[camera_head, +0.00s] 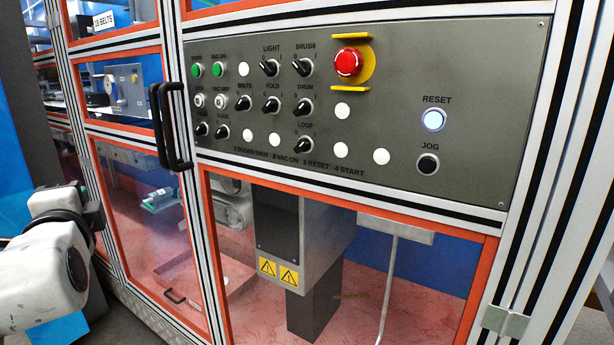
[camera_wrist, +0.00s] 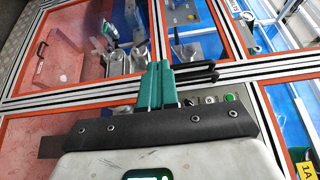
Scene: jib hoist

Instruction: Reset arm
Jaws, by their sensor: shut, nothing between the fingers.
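My gripper (camera_wrist: 157,84) shows in the wrist view as two green fingers pressed together, shut and empty. Black door handles (camera_wrist: 198,75) appear just beyond and to the right of the fingertips; I cannot tell whether they touch. In the head view my white arm reaches in at the left edge, but the fingers do not show there. The grey control panel (camera_head: 400,60) fills the upper middle, with a lit white RESET button (camera_head: 433,119), a black JOG button (camera_head: 428,164) and a red emergency stop (camera_head: 348,62). In the wrist view my gripper body hides most of the panel.
The black door handles (camera_head: 170,125) stick out left of the panel. Orange-framed clear doors (camera_head: 150,215) cover the machine, with a grey hoist column (camera_head: 300,230) behind the lower one. A metal latch (camera_head: 504,320) is at lower right.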

